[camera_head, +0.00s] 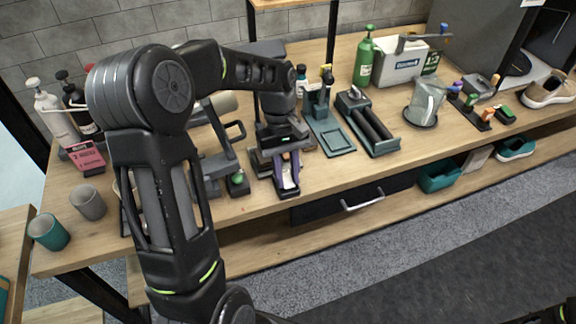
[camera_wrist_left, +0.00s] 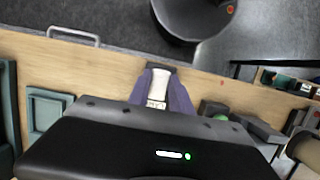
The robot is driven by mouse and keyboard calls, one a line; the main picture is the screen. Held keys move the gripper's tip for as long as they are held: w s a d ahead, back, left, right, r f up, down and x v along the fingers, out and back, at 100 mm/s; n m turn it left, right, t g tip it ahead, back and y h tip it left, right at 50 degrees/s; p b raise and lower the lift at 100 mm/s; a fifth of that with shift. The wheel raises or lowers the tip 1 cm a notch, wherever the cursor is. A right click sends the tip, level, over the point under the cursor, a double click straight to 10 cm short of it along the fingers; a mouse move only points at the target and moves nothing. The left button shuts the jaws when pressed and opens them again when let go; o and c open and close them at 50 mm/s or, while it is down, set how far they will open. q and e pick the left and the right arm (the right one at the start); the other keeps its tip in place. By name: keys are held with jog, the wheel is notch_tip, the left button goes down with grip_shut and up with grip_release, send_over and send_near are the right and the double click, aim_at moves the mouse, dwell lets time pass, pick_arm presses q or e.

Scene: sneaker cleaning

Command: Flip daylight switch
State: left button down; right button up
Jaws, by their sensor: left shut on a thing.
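A small device with a white upright piece, which I take to be the daylight switch (camera_head: 287,181), sits on the wooden table near its front edge. In the left wrist view the white piece (camera_wrist_left: 159,83) shows between two purple sides. My left gripper (camera_head: 284,163) reaches down over it from behind and is shut on the white piece. The gripper's body hides the back of the device, and the exact contact is hard to see.
A block with a green button (camera_head: 237,183) stands just left of the gripper. A green-grey stand (camera_head: 330,134) and a roller tray (camera_head: 373,126) stand to the right. Cups (camera_head: 88,202) and bottles are at the left. A drawer handle (camera_head: 362,201) is below the table edge.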

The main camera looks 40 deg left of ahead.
pick_arm(q)
jog(key=shift+w+a+r+g+h+p, duration=0.1)
jog(key=shift+a+r+g+h+p, duration=0.05)
jog(key=shift+r+g+h+p, duration=0.2)
jog(key=shift+a+f+h+p, duration=0.1)
jog(key=shift+f+h+p, duration=0.2)
jog(key=shift+h, duration=0.05)
pick_arm(e)
notch_tip(320, 180, up, 2)
jog(key=shift+s+r, duration=0.1)
jog(key=shift+s, duration=0.05)
jog(key=shift+d, duration=0.1)
pick_arm(q)
jog(key=c, duration=1.2)
grip_release()
jog(key=shift+o, duration=0.2)
